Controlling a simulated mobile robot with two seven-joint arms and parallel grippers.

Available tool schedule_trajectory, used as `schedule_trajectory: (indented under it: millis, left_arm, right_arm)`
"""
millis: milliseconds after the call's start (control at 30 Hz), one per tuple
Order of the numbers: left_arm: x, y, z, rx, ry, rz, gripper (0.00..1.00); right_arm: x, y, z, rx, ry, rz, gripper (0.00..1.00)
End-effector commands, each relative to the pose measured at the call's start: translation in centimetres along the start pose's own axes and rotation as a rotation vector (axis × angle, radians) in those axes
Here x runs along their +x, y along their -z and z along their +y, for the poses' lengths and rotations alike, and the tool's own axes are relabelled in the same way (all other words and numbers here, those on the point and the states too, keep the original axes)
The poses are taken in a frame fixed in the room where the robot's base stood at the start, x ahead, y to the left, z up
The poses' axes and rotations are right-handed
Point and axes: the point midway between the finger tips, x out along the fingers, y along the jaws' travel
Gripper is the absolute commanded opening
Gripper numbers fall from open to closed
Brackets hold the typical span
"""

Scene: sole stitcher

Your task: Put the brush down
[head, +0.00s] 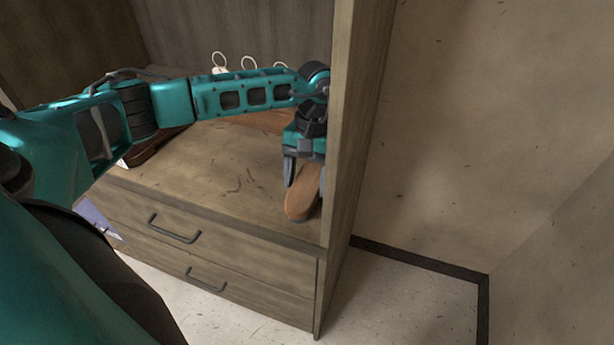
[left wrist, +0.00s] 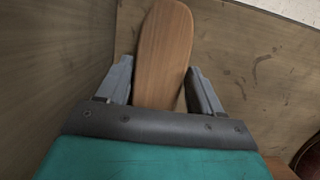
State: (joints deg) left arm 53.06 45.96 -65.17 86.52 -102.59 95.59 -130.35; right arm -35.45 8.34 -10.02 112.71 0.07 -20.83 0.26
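The brush (head: 302,196) is a long, rounded brown wooden piece. It appears to lie on the cabinet top (head: 220,170) near its front right corner, beside the upright side panel. My left gripper (head: 304,180) is above its rear part and points down. In the left wrist view the brush (left wrist: 163,50) runs between the two fingers (left wrist: 160,82). The fingers stand apart, with gaps showing beside the brush, so the gripper looks open around it. The brush's underside and rear end are hidden. My right gripper is not in view.
The tall side panel (head: 352,130) stands close to the right of my left gripper. Brown shoes (head: 150,145) and several white ring-topped tags (head: 219,64) are behind my arm. Two handled drawers (head: 175,232) are below. The middle of the cabinet top is clear.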

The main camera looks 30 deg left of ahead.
Motion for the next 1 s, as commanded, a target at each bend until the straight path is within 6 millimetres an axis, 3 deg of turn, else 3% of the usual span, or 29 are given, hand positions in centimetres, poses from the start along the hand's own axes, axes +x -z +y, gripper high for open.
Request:
schedule_trajectory:
  millis: [167,533,1000]
  left_arm:
    - [0.0,0.0,0.0,0.0,0.0,0.0,0.83]
    - [-0.7,-0.1,0.0,0.0,-0.001,0.001,0.84]
    - [-10.1,0.0,0.1,0.0,-0.002,0.005,0.84]
  right_arm:
    - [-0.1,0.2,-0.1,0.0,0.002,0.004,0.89]
    - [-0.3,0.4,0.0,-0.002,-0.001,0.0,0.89]
    - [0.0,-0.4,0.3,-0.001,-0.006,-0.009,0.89]
